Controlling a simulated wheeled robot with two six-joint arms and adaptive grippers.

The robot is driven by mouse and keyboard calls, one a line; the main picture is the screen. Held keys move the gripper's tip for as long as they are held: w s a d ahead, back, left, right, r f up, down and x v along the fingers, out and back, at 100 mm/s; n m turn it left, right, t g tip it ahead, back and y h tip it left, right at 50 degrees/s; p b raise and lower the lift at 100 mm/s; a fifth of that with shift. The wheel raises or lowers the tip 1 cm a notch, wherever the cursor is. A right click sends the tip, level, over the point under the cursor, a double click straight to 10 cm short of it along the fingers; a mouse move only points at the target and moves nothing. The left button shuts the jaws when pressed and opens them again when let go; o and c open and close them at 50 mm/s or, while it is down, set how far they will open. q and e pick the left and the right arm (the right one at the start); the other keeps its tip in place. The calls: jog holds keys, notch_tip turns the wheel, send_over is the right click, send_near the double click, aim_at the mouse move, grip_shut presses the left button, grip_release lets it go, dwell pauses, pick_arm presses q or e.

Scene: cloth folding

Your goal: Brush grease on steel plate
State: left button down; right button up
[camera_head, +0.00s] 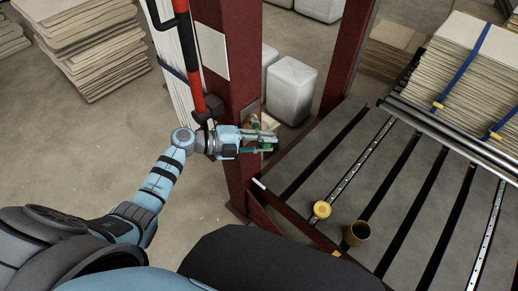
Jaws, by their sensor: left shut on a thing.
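My left gripper (268,140) reaches in front of the dark red steel column (241,175). It is shut on a small green thing (267,147), perhaps the brush handle; the fingers hide most of it. A small metal plate (250,108) is on the column just above the gripper, partly hidden by it. Whether the held thing touches the plate cannot be told. A brown, open-topped cup (357,232) stands on the slatted metal bed at the lower right, with a round yellow lid-like piece (321,210) to its left. My right gripper is out of view.
A red and black pole (187,55) and a pale sheet (212,52) are by the column. White containers (292,88) stand behind it. Stacked boards (90,40) are at the upper left; a strapped stack (468,65) lies on the bed. The floor (110,150) left of the column is clear.

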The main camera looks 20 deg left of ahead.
pick_arm(q)
jog(key=r+p, duration=0.1)
jog(key=w+r+p, duration=0.1)
jog(key=shift+w+d+p, duration=0.1)
jog(key=shift+d+p, duration=0.15)
jog(key=shift+p, duration=0.15)
jog(key=shift+s+a+f+p, duration=0.1)
jog(key=shift+s+a+p, duration=0.2)
jog(key=shift+s, duration=0.4)
jog(key=s+p, duration=0.1)
jog(key=s+a, duration=0.1)
jog(key=s, duration=0.1)
jog(key=shift+s+a+p, duration=0.15)
jog(key=shift+a+p, duration=0.05)
jog(key=shift+p, duration=0.15)
jog(key=shift+f, duration=0.1)
